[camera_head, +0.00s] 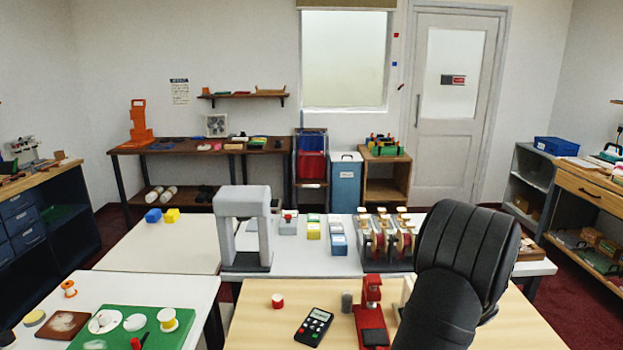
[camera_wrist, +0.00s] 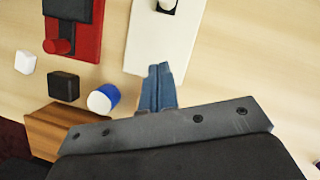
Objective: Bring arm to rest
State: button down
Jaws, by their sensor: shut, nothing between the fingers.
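My gripper (camera_wrist: 159,72) shows in the wrist view as two blue fingers pressed together with nothing between them. It is above the light wood counter (camera_wrist: 240,60), over or near the lower edge of a white plate (camera_wrist: 155,40). I cannot tell how high above it the fingertips are. In the head view my black arm rises at the right front and hides the gripper and part of the counter.
Left of the fingers are a red stand (camera_wrist: 87,45), a white cube (camera_wrist: 24,62), a black cube (camera_wrist: 64,86), a blue-and-white cylinder (camera_wrist: 104,98) and a brown wooden block (camera_wrist: 60,125).

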jog(key=s, duration=0.2)
jog(key=s+d, duration=0.1)
jog(key=s, duration=0.1)
jog(key=s+d, duration=0.1)
jog(key=s, duration=0.1)
jog(key=shift+s+r, duration=0.15)
jog(key=shift+r, duration=0.25)
jog(key=v, duration=0.9)
jog(key=shift+w+a, duration=0.2)
jog(key=shift+w, duration=0.05)
jog(key=shift+r, duration=0.15)
jog(key=c, duration=2.2)
grip_release()
